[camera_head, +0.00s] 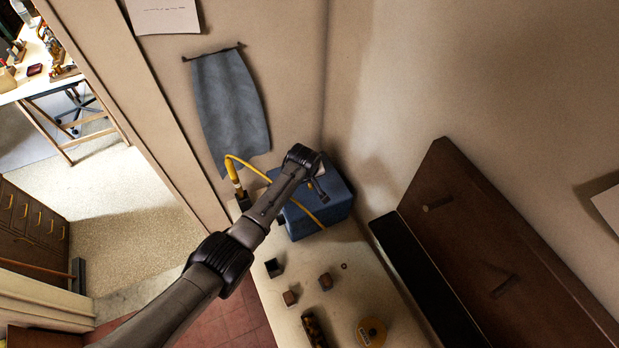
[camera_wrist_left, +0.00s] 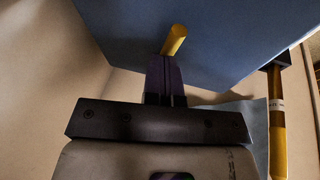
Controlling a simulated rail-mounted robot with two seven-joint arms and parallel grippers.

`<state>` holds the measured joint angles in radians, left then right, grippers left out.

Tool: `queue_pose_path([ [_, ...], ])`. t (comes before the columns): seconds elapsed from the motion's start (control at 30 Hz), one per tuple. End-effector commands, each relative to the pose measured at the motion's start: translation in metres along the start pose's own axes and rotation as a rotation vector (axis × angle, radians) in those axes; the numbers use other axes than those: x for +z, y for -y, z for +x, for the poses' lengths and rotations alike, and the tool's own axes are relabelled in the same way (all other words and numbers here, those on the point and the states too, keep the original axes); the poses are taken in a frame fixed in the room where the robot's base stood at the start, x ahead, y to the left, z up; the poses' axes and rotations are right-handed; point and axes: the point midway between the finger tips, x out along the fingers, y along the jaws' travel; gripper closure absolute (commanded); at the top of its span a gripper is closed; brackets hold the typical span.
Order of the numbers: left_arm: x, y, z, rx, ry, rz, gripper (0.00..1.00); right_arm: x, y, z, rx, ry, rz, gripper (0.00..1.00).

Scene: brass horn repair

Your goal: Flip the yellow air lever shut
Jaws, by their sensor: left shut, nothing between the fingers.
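The yellow lever (camera_wrist_left: 174,40) shows in the left wrist view as a short yellow rod against the blue box (camera_wrist_left: 215,25). My left gripper (camera_wrist_left: 163,62) is shut and empty, its fingertips right at the lower end of the lever; I cannot tell whether they touch it. In the head view my left arm reaches over the blue box (camera_head: 335,205), with the left gripper (camera_head: 322,197) at its front side. The lever is hidden or too small to tell there. My right gripper is not in view.
A yellow hose (camera_head: 258,171) arches from a yellow-handled tool (camera_head: 236,181) beside the box. The pale bench (camera_head: 345,300) holds small blocks (camera_head: 326,281) and a round yellow tin (camera_head: 371,332). A grey cloth (camera_head: 232,105) hangs on the wall. A dark brown board (camera_head: 490,240) stands at the right.

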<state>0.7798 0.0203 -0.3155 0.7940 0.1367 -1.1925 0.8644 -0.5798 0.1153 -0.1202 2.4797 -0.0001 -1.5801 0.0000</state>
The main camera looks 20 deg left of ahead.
Motion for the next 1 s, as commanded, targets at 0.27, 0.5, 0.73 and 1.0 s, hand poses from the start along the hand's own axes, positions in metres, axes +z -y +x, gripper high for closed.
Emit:
queue_pose_path([
  [0.27,-0.01,0.008,0.006,-0.01,-0.005,-0.001,1.0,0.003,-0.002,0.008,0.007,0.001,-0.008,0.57],
  [0.5,-0.009,0.007,0.006,-0.009,-0.003,-0.001,1.0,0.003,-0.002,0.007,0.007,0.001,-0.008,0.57],
  [0.73,-0.014,0.006,-0.007,-0.007,-0.004,0.0,1.0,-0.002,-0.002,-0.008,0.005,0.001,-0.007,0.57],
  [1.0,-0.027,0.011,-0.039,-0.006,-0.005,0.002,1.0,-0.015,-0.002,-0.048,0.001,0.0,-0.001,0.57],
])
